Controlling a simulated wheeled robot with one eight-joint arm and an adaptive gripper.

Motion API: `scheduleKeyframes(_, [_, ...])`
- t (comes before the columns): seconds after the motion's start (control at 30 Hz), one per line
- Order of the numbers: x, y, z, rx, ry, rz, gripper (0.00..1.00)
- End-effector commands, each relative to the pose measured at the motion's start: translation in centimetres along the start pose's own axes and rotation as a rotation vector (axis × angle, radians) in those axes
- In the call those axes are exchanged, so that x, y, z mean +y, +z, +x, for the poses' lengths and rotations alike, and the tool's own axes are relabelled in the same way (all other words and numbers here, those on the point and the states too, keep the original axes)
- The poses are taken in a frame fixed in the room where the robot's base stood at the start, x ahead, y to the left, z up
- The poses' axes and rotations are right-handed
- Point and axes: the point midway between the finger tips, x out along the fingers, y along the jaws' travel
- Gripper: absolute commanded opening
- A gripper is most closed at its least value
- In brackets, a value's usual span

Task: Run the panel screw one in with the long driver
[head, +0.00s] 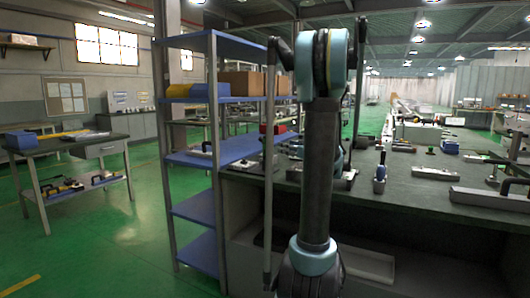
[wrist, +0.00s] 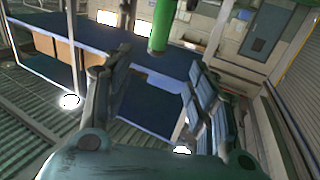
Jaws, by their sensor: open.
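My gripper (wrist: 158,66) shows in the wrist view with its two fingers spread apart and nothing between them. It is not clearly visible in the head view, where my arm stands in front of the workbench. A small upright tool with a blue body (head: 380,180) stands on the workbench (head: 400,203); I cannot tell if it is the long driver. Several grey metal parts lie on the bench, among them a flat one (head: 435,173) and a longer one (head: 490,199). The panel screw one cannot be made out.
A blue shelf rack (head: 214,150) with cardboard boxes (head: 242,83) stands left of my arm, close to the bench. A second table (head: 100,143) with tools is at the far left. The green floor (head: 125,230) between them is clear.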

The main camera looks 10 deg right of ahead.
Motion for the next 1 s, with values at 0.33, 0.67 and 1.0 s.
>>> scheduleKeyframes(0.33, [-0.2, 0.0, 6.1, -0.002, -0.005, 0.001, 0.53])
scheduleKeyframes(0.67, [-0.1, 0.0, 10.8, -0.002, -0.002, 0.001, 0.53])
scheduleKeyframes(1.0, [0.1, -0.1, 12.7, -0.002, -0.002, 0.001, 0.53])
